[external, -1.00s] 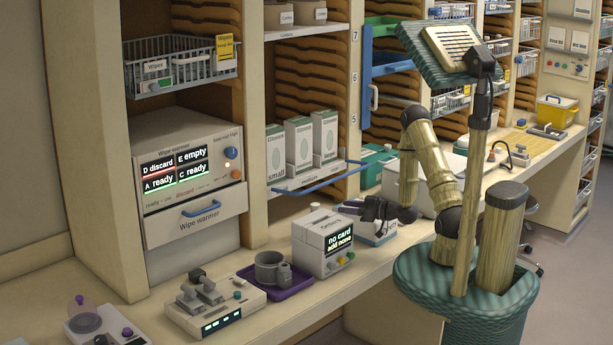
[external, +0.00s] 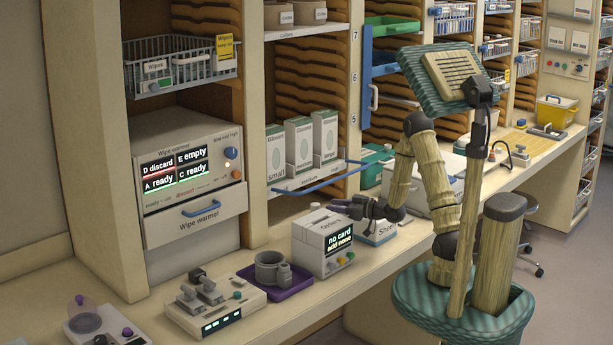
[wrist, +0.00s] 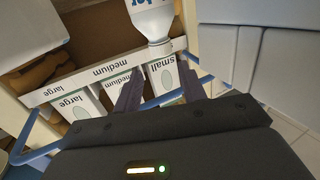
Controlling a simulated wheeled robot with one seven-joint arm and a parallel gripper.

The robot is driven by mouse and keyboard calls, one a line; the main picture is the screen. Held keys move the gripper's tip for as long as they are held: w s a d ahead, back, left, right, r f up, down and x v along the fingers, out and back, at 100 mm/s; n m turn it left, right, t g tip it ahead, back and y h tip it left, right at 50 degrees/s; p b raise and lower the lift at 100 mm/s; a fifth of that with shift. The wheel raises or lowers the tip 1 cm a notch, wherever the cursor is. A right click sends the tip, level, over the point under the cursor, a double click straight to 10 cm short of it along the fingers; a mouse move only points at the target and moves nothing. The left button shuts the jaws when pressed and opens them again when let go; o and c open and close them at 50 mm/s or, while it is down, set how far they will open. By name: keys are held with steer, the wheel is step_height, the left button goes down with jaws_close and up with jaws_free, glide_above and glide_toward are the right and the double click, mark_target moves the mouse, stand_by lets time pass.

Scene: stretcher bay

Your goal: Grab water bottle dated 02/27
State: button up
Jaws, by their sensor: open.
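My gripper (external: 348,207) is open and empty in the external view, above the counter just right of the top of the white card device. In the wrist view the two dark fingers of my gripper (wrist: 160,90) are spread apart, in front of the glove boxes. A white bottle (wrist: 155,22) with large blue letters shows at the top of the wrist view, cut off by the frame edge. It lies beyond my fingertips, and I cannot read any date on it. I cannot make out a water bottle in the external view.
Glove boxes marked small (external: 275,153), medium (external: 299,143) and large (external: 325,137) stand on a shelf with a blue handle (external: 333,174). The card device (external: 322,240) stands close below my gripper. A purple tray (external: 284,284) with a grey cup is left of it.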

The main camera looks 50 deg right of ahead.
steer(key=shift+w, duration=0.1)
steer(key=shift+f+p+x, duration=0.2)
steer(key=shift+p+x, duration=0.25)
steer(key=shift+x, duration=0.9)
steer(key=shift+f+p+x, duration=0.2)
steer(key=shift+p+x, duration=0.25)
steer(key=shift+x, duration=0.9)
steer(key=shift+a, duration=0.15)
jaws_close()
